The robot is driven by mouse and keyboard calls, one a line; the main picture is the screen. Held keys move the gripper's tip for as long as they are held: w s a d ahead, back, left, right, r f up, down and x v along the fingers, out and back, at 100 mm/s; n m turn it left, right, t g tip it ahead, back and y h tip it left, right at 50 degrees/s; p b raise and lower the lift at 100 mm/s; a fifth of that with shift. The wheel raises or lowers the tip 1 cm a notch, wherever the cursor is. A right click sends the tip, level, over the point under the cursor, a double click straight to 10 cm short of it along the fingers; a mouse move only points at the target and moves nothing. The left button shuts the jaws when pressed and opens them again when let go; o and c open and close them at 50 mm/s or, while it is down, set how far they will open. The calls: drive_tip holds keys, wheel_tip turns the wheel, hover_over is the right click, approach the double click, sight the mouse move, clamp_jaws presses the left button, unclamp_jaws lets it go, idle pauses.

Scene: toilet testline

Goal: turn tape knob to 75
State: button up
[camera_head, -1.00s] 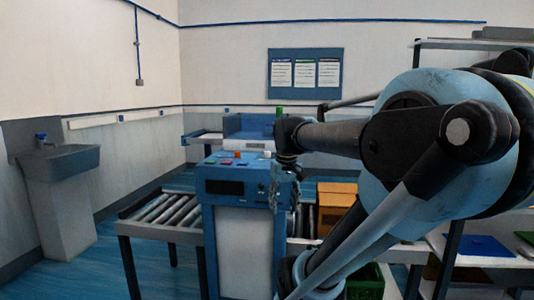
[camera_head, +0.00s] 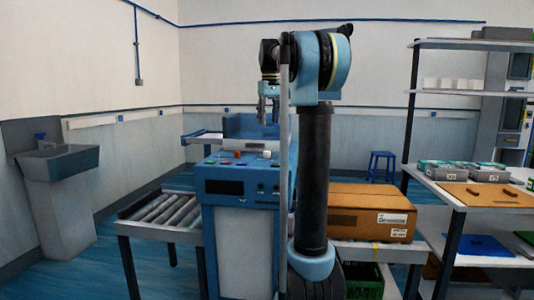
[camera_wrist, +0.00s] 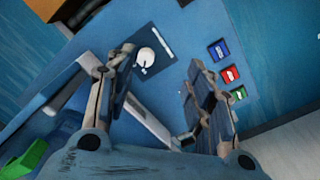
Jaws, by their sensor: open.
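In the head view my gripper (camera_head: 268,118) points down above the back right of the blue console (camera_head: 235,170).
Blue, red (camera_wrist: 230,74) and green buttons line the panel's edge. A roller conveyor (camera_head: 165,212) is left of the console. A cardboard box (camera_head: 350,212) lies to its right, and a shelf (camera_head: 480,190) stands farther right. A sink (camera_head: 60,160) is at far left.

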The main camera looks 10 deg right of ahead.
wheel_tip(320, 180, up, 2)
hover_over(267, 154)
drive_tip(key=w, duration=0.2)
drive_tip(key=shift+n, duration=0.3)
wheel_tip(267, 154, down, 17)
drive_tip(key=shift+s+d+f, duration=0.1)
drive_tip(key=shift+s, duration=0.05)
drive_tip(key=shift+c, duration=0.5)
drive_tip(key=shift+d, duration=0.1)
drive_tip(key=c, duration=1)
